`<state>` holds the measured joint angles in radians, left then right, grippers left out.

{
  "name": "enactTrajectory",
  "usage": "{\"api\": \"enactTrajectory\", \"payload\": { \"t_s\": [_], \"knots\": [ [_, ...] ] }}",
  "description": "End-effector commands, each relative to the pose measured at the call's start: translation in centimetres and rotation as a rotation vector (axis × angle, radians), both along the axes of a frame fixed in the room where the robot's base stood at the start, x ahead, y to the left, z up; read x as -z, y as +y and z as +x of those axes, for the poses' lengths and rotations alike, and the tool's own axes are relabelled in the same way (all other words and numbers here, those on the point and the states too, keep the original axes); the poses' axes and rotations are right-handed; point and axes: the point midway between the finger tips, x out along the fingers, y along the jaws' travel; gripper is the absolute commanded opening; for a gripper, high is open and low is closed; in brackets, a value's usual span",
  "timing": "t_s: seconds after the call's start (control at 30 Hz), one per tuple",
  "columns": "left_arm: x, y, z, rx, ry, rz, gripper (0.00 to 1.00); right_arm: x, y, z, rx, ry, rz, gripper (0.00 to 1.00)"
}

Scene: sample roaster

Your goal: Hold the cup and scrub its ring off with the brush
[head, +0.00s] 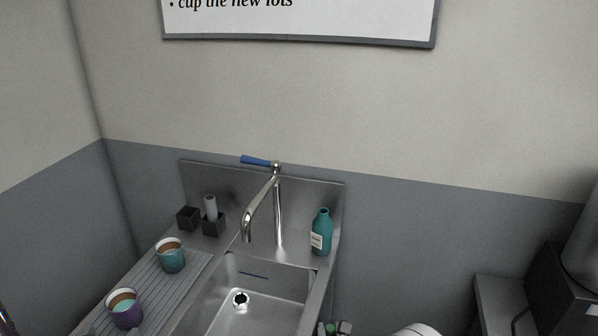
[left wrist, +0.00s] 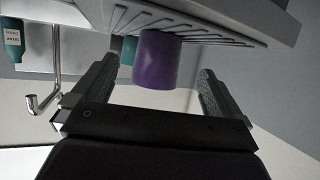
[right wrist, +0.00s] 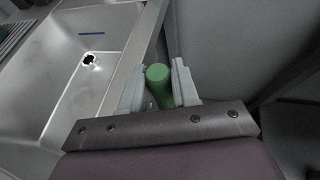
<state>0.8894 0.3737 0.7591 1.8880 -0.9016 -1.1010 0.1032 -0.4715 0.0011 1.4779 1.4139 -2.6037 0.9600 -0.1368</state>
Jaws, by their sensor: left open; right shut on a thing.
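The purple cup (head: 125,312) stands upright on the ribbed drainboard, with a brown band around its pale inside. My left gripper (left wrist: 157,66) is open, with its fingers on either side of the purple cup (left wrist: 157,70) in the left wrist view; contact cannot be told. A teal cup (head: 170,257), also with a brown inside, stands farther back on the drainboard. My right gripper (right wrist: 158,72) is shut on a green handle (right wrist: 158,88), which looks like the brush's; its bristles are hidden. The handle's top shows at the bottom of the head view (head: 330,328), right of the sink.
The steel sink (head: 265,310) is empty, with a tall tap (head: 277,210) behind it. A teal bottle (head: 321,235) stands at its back right corner. Two dark holders stand behind the drainboard: one (head: 187,219) looks empty, the other (head: 213,226) holds a grey cylinder (head: 210,204).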

Motion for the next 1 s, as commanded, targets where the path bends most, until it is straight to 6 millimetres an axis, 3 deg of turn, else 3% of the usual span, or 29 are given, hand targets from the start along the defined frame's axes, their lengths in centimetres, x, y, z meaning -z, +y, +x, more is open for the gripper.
{"api": "enactTrajectory", "payload": {
  "t_s": [0.2,0.57,0.77,1.0],
  "knots": [
    [-1.4,-0.1,-3.4,-0.002,0.0,0.001,1.0,0.0,0.0,0.0,0.0,-0.001,0.0,0.0],
    [-1.5,-0.2,-3.8,0.001,0.0,0.001,1.0,0.0,0.0,0.0,0.0,0.0,0.0,0.0],
    [-1.1,-0.1,-2.8,0.003,0.001,0.001,1.0,0.0,0.0,0.0,0.0,0.0,0.0,0.0],
    [0.7,-0.1,1.5,0.006,0.001,0.001,1.0,0.0,0.0,0.0,0.0,0.0,0.0,0.0]
  ]
}}
